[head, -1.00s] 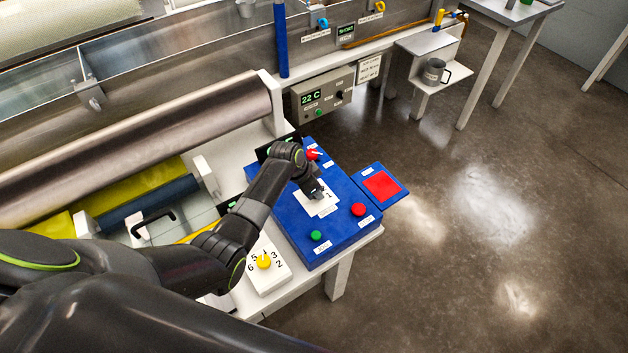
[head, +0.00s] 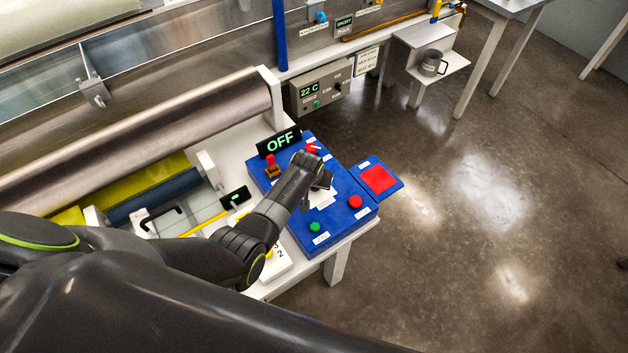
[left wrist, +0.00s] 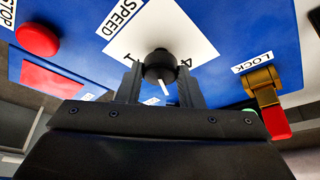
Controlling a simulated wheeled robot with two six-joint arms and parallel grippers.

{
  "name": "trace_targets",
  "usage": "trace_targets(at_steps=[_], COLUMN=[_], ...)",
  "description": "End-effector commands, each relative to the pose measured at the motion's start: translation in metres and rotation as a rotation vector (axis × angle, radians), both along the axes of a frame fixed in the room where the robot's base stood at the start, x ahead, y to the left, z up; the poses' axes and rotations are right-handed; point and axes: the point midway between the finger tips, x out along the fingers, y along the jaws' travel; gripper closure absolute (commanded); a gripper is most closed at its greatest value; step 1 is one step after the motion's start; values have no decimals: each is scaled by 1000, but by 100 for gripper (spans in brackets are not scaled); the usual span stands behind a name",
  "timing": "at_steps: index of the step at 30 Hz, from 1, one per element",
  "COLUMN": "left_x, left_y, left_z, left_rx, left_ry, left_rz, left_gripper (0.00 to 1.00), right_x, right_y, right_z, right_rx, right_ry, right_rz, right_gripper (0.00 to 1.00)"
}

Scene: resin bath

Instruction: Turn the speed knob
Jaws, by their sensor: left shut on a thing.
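The speed knob (left wrist: 157,63) is a small black knob with a white pointer mark, set on a white dial plate (left wrist: 185,28) labelled SPEED in the left wrist view. My left gripper (left wrist: 160,80) has one finger on each side of it and is shut on it. In the head view my left gripper (head: 322,184) is over the white plate (head: 322,200) on the blue control panel (head: 295,230), and the knob is hidden behind it. Most of the dial's numbers are hidden or hard to read. My right gripper is not in view.
Near the gripper are a red stop button (head: 355,202), a green button (head: 315,227), a red-handled lock lever (head: 272,165) and a red knob (head: 312,148). A display reading OFF (head: 279,143) stands behind the panel. A red pad (head: 379,179) lies to the right.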

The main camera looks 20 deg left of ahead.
Motion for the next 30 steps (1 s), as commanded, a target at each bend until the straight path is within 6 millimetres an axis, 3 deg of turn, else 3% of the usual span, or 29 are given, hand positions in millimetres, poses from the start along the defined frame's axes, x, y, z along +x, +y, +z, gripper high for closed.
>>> trace_targets(at_steps=[20,21,26,30], left_x=[1,1,1,0], left_y=[0,0,0,0], left_z=[1,1,1,0], left_rx=[0,0,0,0], left_ry=[-1,-1,-1,0], left_rz=[69,69,69,69], left_gripper=[89,65,45,45], right_x=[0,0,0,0], right_y=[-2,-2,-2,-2], right_z=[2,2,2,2], right_rx=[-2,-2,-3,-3], right_ry=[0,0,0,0], right_rz=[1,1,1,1], right_gripper=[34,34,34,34])
